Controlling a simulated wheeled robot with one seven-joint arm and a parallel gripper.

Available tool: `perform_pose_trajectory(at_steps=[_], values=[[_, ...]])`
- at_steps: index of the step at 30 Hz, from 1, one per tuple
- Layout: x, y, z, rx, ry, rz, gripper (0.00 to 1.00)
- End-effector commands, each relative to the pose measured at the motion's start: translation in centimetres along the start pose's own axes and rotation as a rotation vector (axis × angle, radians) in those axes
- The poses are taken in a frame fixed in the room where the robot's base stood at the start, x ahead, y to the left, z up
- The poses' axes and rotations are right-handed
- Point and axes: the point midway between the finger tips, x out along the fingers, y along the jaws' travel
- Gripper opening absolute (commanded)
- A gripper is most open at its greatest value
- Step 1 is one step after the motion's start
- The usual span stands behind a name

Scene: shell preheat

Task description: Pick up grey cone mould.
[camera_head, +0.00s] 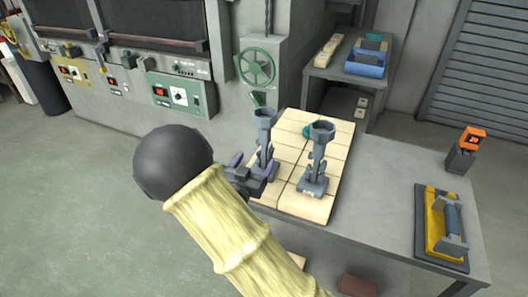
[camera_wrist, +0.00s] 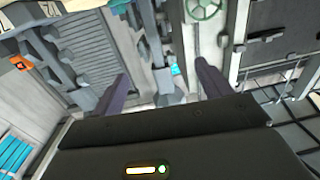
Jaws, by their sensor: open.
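Two grey upright pieces with flared, cup-like tops stand on a pale wooden slatted board (camera_head: 333,206). The left one (camera_head: 265,122) is by my gripper; the right one (camera_head: 320,150) stands a little apart. I cannot tell for sure which is the cone mould. My gripper (camera_head: 253,166) is open, at the left piece's lower part, and its fingers partly hide that piece. In the wrist view, my gripper's two dark fingers (camera_wrist: 162,72) are spread, with a grey upright piece (camera_wrist: 160,82) showing between them. Whether they touch it cannot be told.
A teal item (camera_head: 308,130) lies behind the right piece. An orange-topped device (camera_head: 461,150) and a yellow-and-grey tool on a dark tray (camera_head: 420,245) are on the grey bench (camera_head: 375,180) at right. Grey machines with a green handwheel (camera_head: 257,67) stand behind. The bench's middle is clear.

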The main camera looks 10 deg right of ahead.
Motion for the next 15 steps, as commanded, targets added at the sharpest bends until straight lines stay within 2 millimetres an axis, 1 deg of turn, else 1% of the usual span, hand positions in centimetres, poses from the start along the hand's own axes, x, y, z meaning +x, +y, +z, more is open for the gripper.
perform_pose_trajectory(at_steps=[1, 3, 6, 9, 15], values=[[1.0, 0.1, -0.2, -0.001, 0.001, 0.004, 0.77], [2.1, 0.1, -0.2, -0.001, 0.001, 0.003, 0.77], [3.2, 0.1, -0.1, 0.000, 0.000, 0.002, 0.77], [3.5, 0.1, 0.0, -0.001, -0.001, 0.000, 0.77], [3.5, 0.1, 0.0, -0.001, -0.001, 0.000, 0.77]])
